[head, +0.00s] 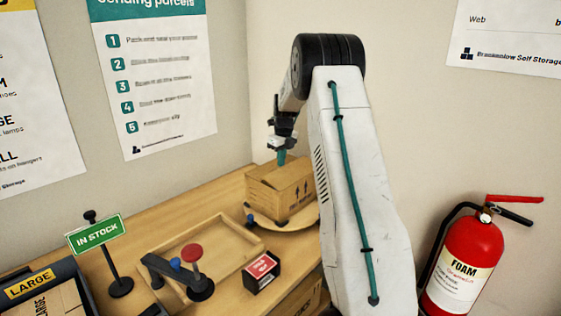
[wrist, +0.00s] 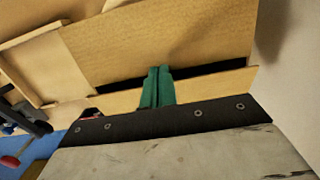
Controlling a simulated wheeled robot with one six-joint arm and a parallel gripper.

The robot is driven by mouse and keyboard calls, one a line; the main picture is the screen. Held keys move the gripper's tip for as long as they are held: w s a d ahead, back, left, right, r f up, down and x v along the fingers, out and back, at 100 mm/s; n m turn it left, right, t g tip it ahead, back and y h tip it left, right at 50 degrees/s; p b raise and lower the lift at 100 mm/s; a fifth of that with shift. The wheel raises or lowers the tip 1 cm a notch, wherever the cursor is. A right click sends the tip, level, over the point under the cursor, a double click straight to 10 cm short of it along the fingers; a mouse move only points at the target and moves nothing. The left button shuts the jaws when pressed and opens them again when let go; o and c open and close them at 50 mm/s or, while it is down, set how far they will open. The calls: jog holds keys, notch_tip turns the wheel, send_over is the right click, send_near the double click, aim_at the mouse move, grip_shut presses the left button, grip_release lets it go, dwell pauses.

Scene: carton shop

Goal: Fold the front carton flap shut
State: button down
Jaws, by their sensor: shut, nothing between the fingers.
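The cardboard carton (head: 283,196) stands upright on a round wooden board at the back of the bench, with arrow marks on its side. My gripper (head: 281,157) points down at the carton's top, its teal fingers together and empty. In the wrist view the shut fingers (wrist: 157,85) reach across a dark slit in the carton. A wide cardboard panel (wrist: 160,45) lies beyond the slit and a narrow cardboard strip (wrist: 125,101) on the near side. I cannot tell which piece is the front flap, nor whether the fingertips touch the cardboard. My arm hides the carton's right side.
The round board (head: 303,218) sits under the carton. A shallow wooden tray (head: 225,235), a black stand with a red knob (head: 192,253), a red-and-black box (head: 262,271) and an IN STOCK sign (head: 96,235) are nearer. Walls stand close behind the carton. A fire extinguisher (head: 470,262) is at right.

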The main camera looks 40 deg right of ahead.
jog(key=shift+r, duration=0.95)
jog(key=w+r, duration=0.4)
jog(key=r, duration=0.7)
notch_tip(320, 180, up, 2)
jog(key=t, duration=0.1)
send_over(292, 171)
jog(key=f, duration=0.2)
jog(key=w+f, duration=0.1)
jog(key=f, duration=0.7)
jog(key=w+f, duration=0.1)
jog(key=f, duration=0.3)
jog(key=shift+w+a+f, duration=0.15)
jog(key=shift+w+f, duration=0.05)
jog(key=shift+w, duration=0.15)
